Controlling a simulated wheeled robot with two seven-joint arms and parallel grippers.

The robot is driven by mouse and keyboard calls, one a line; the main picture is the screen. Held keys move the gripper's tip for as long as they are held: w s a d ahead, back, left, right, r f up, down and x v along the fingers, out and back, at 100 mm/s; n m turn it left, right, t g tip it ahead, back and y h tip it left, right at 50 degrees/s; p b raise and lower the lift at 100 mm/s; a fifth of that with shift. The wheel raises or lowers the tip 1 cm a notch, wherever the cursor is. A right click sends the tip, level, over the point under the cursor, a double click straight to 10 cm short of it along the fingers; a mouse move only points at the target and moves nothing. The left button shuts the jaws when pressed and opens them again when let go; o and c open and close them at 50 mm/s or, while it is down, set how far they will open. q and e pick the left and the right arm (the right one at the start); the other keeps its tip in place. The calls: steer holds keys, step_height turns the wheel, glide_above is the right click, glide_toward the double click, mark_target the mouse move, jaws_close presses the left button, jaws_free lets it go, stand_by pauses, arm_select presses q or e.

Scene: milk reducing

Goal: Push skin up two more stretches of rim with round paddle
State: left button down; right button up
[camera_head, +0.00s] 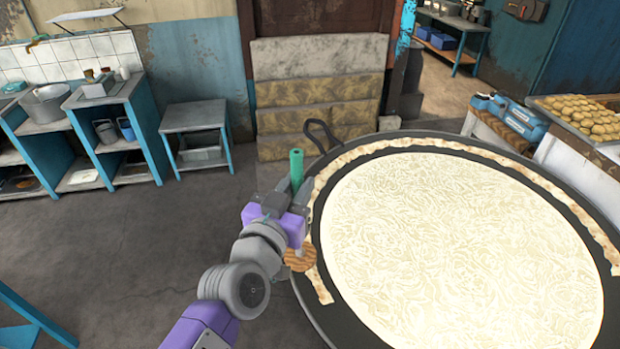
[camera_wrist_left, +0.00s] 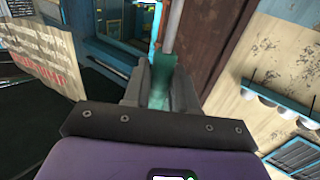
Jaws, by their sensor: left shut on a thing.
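A wide dark pan (camera_head: 312,300) holds pale milk (camera_head: 455,250) with a wrinkled surface. A strip of cream-coloured skin (camera_head: 430,146) lies on the rim along its left, far and right sides. My left gripper (camera_head: 294,203) is at the pan's left edge, shut on the green handle (camera_head: 296,166) of the round paddle. The paddle's round wooden head (camera_head: 300,261) shows below the gripper, close to the left rim; whether it touches is unclear. The handle also shows between the fingers in the left wrist view (camera_wrist_left: 160,82). My right gripper is out of view.
The pan's loop handle (camera_head: 322,132) sticks out at the far left. Open floor (camera_head: 130,240) lies left of the pan.

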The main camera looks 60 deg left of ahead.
arm_select(q)
steer(key=s+a+b+v, duration=0.1)
steer(key=b+v, duration=0.6)
steer(key=v, duration=0.2)
steer(key=s+a+b+v, duration=0.1)
steer(key=a+b+v, duration=0.1)
steer(key=b+v, duration=0.4)
steer(key=v, duration=0.3)
steer(key=shift+s+b, duration=0.25)
steer(key=shift+b, duration=0.1)
stand_by(1.3)
